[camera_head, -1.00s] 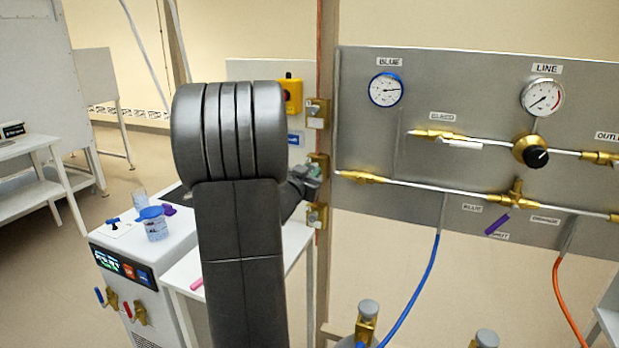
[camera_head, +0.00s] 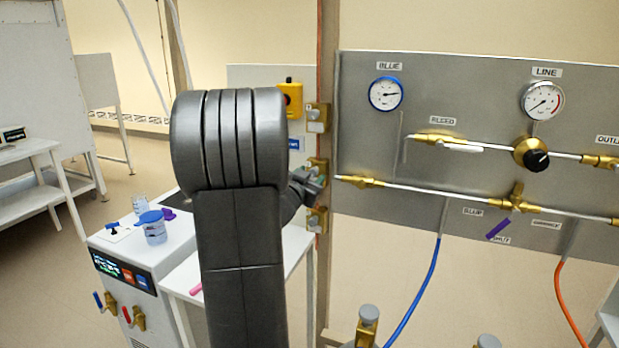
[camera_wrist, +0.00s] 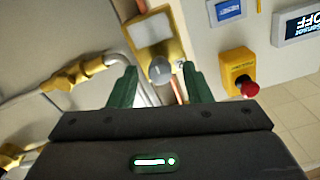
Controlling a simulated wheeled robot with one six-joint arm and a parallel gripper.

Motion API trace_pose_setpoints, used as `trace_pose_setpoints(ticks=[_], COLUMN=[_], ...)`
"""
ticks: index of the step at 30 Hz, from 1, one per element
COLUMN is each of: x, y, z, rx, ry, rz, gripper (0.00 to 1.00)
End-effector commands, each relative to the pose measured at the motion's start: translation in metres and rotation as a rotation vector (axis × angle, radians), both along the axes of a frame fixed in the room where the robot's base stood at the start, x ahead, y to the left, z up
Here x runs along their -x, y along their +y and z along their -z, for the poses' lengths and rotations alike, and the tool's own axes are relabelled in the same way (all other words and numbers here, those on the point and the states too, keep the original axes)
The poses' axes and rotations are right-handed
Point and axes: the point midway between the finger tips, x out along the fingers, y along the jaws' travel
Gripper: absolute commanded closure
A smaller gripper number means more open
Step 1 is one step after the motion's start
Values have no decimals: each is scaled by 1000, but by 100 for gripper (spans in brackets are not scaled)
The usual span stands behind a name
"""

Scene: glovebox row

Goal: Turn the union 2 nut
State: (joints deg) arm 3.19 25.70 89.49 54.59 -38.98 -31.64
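My gripper (camera_wrist: 159,70) is open in the wrist view, with two green fingers apart. A grey round knob (camera_wrist: 160,70) on a brass fitting with a white plate (camera_wrist: 152,28) shows between the fingertips. I cannot tell whether the fingers touch it. In the head view my gripper (camera_head: 316,181) is at the middle of three brass fittings on the brown post, mostly hidden by my arm. The upper fitting (camera_head: 317,118) and lower fitting (camera_head: 316,219) show.
A grey gauge panel (camera_head: 370,145) with brass valves and pipes stands right of the post. A brass pipe fitting (camera_wrist: 75,74) is left of the fingers. A yellow box with a red button (camera_wrist: 240,75) is at right. A blue-lidded jar (camera_head: 154,228) stands on a white unit.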

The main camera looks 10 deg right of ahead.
Motion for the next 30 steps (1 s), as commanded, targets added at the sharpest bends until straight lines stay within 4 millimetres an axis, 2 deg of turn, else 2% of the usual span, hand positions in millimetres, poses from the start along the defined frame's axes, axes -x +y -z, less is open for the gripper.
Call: trace_pose_setpoints(ticks=[5, 8, 21, 24, 30], x=[3, 13, 90, 102, 114], y=[3, 9, 62, 70, 77], z=[0, 0, 0, 0, 0], rx=[1, 0, 0, 0, -1], ry=[-1, -2, -1, -1, 1], rz=[-1, 0, -4, -3, 0], gripper=[55, 55, 55, 55, 55])
